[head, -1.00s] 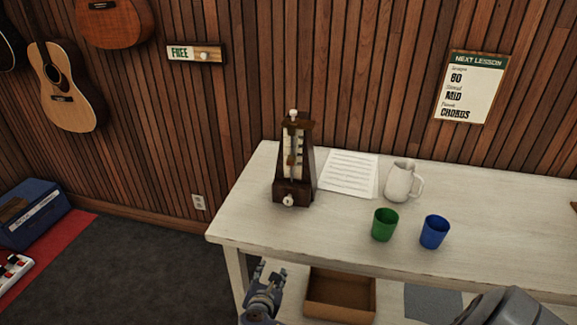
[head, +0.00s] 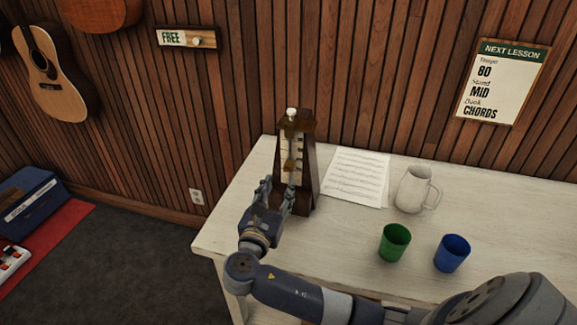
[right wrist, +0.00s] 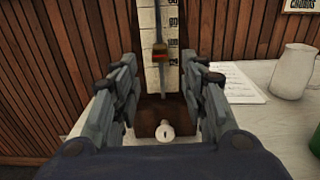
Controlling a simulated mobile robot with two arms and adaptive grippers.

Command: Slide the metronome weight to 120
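The metronome (head: 309,165) is a dark wooden pyramid standing upright on the left end of the white table. Its sliding weight (right wrist: 160,52) sits on the thin rod in front of a pale number scale (right wrist: 173,70); the numbers are too small to read surely. My right gripper (head: 277,190) is open and empty, just in front of the metronome. In the right wrist view its fingers stand apart on either side of the rod line, with the weight ahead between them and a pale knob (right wrist: 167,131) below. My left gripper is not in view.
A music sheet (head: 357,176), a white pitcher (head: 412,190), a green cup (head: 395,243) and a blue cup (head: 452,254) stand right of the metronome. A "Next lesson" board (head: 501,80) on the wall reads 80, MID, CHORDS. The wooden wall is close behind.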

